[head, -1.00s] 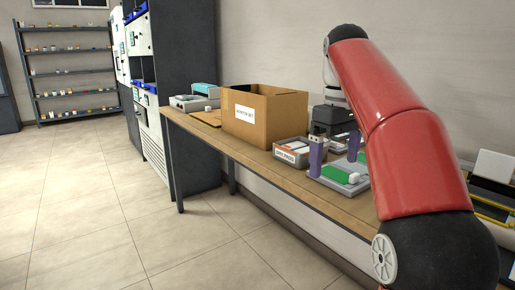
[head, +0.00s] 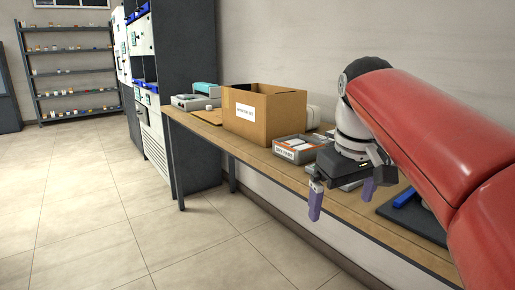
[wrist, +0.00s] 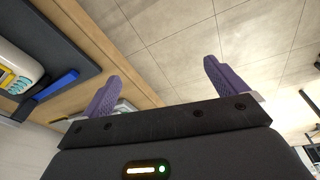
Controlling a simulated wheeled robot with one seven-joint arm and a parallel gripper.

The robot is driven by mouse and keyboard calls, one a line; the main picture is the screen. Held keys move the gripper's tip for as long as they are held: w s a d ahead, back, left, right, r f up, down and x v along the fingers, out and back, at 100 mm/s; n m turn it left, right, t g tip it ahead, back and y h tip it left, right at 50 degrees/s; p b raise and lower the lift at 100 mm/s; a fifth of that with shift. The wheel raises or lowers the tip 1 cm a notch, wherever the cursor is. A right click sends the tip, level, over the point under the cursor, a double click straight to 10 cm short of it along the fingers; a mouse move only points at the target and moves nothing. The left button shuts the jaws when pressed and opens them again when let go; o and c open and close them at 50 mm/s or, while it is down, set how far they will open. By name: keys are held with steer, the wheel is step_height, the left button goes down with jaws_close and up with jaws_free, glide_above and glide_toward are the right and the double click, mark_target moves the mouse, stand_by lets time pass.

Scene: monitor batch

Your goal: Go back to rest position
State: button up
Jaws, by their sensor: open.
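My gripper (head: 342,194) is in the right half of the head view, at the table's front edge. Its two purple fingers are spread wide with nothing between them. In the wrist view the open fingers (wrist: 162,90) have the table edge and floor tiles behind them. My red arm reaches in from the right and hides part of the table.
The wooden table (head: 225,140) runs along the wall. On it are an open cardboard box (head: 252,122), a labelled tray (head: 290,153) just left of my gripper, and a dark mat (head: 420,222) with a blue item (head: 404,197). The tiled floor (head: 90,215) is clear.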

steer(key=s+f+m+t, duration=0.3)
steer(key=s+f+m, duration=0.1)
steer(key=s+f, duration=1)
step_height(320, 180, down, 4)
steer(key=shift+s, duration=0.1)
